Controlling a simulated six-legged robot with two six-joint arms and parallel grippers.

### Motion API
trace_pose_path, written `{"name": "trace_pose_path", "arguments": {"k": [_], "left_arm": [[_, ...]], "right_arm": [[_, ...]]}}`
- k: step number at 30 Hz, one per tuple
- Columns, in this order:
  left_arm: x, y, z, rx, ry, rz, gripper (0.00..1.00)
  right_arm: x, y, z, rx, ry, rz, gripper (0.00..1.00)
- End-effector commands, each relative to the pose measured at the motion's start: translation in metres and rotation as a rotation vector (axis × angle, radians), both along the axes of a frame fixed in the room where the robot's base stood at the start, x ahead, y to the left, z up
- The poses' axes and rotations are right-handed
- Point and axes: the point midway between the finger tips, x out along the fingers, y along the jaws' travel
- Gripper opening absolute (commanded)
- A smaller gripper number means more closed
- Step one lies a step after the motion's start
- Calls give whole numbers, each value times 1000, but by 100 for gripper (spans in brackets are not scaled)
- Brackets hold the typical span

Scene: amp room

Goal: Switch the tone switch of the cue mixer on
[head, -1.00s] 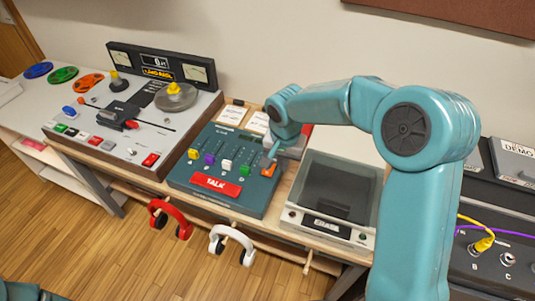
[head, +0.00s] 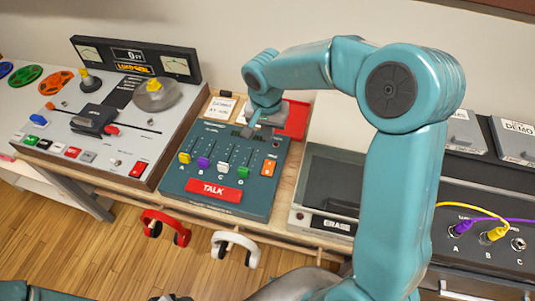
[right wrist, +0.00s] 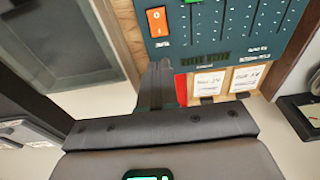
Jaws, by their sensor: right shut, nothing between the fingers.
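The cue mixer (head: 211,205) is a teal panel with a red TALK button and a row of coloured faders. Its orange rocker switch (head: 268,167) sits at the right side; in the right wrist view this rocker (right wrist: 158,21) carries white marks, and I cannot tell which half is pressed. My right gripper (head: 250,131) is shut and empty at the mixer's far edge, behind the rocker and apart from it. In the right wrist view its narrow fingers (right wrist: 161,84) point toward the rocker. My left gripper is out of view.
A tape machine (head: 75,150) stands left of the mixer, and a glass-lidded box labelled ERASE (head: 325,224) stands right. Paper cards (head: 221,108) and a red item (head: 297,118) lie behind the mixer. Red headphones (head: 165,225) and white headphones (head: 235,245) hang in front.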

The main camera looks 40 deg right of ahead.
Motion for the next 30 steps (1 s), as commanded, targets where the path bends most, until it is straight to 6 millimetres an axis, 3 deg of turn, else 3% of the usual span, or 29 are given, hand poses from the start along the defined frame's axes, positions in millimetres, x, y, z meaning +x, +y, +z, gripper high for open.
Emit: {"name": "trace_pose_path", "arguments": {"k": [7,21,30], "left_arm": [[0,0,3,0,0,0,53],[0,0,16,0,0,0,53],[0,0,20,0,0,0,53]], "right_arm": [[0,-2,-20,-1,6,1,0],[12,-11,-114,0,4,2,0],[16,-14,-139,-1,1,2,0]]}}
